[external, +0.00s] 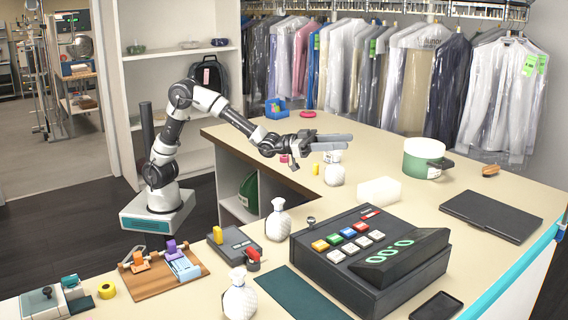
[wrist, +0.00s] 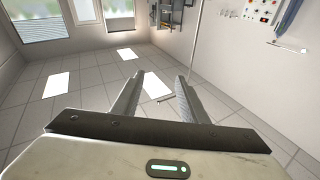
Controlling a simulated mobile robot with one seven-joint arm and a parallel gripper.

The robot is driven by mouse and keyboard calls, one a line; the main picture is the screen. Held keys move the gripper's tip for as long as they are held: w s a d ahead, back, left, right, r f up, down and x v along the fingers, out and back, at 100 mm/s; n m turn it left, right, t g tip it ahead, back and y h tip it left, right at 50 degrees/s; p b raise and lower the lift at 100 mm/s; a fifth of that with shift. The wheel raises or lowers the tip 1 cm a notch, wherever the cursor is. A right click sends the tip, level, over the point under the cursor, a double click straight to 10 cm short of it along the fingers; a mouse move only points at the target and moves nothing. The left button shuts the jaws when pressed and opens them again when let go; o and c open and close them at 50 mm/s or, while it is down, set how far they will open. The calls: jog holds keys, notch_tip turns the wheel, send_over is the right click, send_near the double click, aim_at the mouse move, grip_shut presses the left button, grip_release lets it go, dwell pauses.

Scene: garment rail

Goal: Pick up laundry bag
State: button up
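Three small white tied sacks that look like laundry bags stand on the beige counter (external: 420,228). One bag (external: 240,298) is at the front edge, one bag (external: 278,222) is left of the black register, and one bag (external: 335,175) is farther back, below my gripper in the picture. My gripper (external: 345,141) is raised above the counter, with its fingers pointing right. In the wrist view my gripper (wrist: 156,88) has its two fingers apart with nothing between them. No bag shows in the wrist view.
A black register (external: 365,265) with coloured keys fills the front middle. A green-and-white pot (external: 425,160), a white block (external: 379,191) and a black laptop-like slab (external: 490,215) lie to the right. Bagged garments (external: 410,80) hang behind. The wrist view shows tiled floor (wrist: 80,75).

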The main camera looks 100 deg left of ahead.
jog(key=s+a+f+n+g+y, duration=0.15)
jog(key=s+a, duration=0.35)
jog(key=a, duration=0.6)
jog(key=s+a+f, duration=0.2)
jog(key=s+a, duration=0.3)
jog(key=a, duration=0.5)
jog(key=s+a+f+n+y, duration=0.15)
jog(key=s+a, duration=0.35)
jog(key=a, duration=0.6)
send_near(345, 168)
jog(key=w+r, duration=0.1)
jog(key=r, duration=0.1)
jog(key=w+r, duration=0.2)
jog(key=shift+w+d, duration=0.15)
jog(key=shift+d, duration=0.25)
jog(key=shift+w+d+f+b, duration=0.15)
jog(key=shift+w+b, duration=0.2)
jog(key=shift+w, duration=1.25)
jog(key=shift+w+d+r+b, duration=0.1)
jog(key=shift+w+b, duration=0.25)
jog(key=shift+w, duration=1.3)
grip_shut()
